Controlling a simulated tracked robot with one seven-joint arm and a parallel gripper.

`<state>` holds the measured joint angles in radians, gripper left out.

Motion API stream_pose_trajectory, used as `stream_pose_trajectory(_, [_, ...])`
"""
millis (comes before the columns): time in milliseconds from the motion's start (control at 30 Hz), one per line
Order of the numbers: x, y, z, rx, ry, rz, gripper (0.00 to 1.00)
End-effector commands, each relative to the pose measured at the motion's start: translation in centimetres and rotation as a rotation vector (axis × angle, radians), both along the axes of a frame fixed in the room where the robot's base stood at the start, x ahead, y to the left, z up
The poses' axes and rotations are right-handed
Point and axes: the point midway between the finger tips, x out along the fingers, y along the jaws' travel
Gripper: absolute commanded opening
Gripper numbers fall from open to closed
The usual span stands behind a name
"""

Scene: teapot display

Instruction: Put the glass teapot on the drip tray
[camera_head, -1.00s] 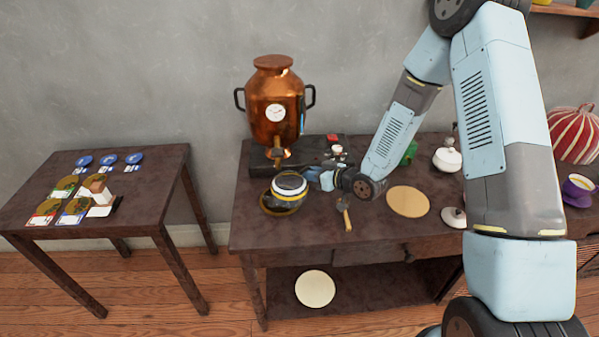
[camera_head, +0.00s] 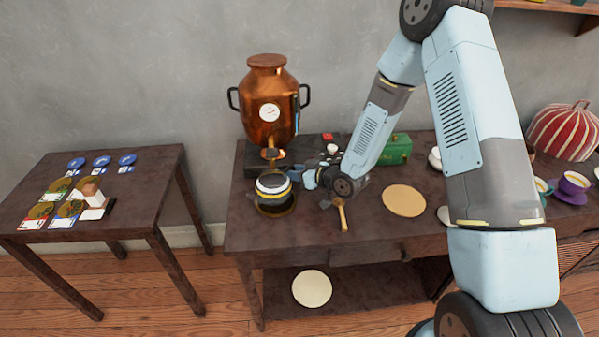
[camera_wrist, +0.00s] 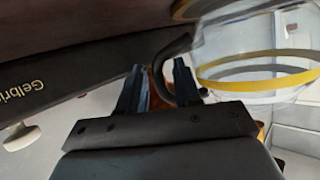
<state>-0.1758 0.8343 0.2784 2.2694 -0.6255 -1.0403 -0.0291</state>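My gripper (camera_head: 309,179) is at the teapot's right side. In the wrist view the teapot (camera_wrist: 265,75) is at the upper right, and its black handle (camera_wrist: 158,65) passes between my fingers (camera_wrist: 162,80). The fingers appear closed around the handle, though their contact is partly hidden.
A copper urn (camera_head: 268,105) on a dark base stands behind the teapot. A wooden-handled tool (camera_head: 341,214) and a round tan board (camera_head: 404,201) lie to the right. A green box (camera_head: 397,149) stands farther back. A smaller table (camera_head: 130,200) with cards is left, across a gap.

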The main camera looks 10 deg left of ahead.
Motion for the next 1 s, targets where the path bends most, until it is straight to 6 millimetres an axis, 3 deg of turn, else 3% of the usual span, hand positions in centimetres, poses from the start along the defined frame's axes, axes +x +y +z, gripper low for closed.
stream_pose_trajectory(467, [-0.2,-0.7,0.4,-0.001,0.001,-0.003,0.42])
stream_pose_trajectory(1000, [-4.5,-8.5,3.8,-0.001,0.0,-0.007,0.42])
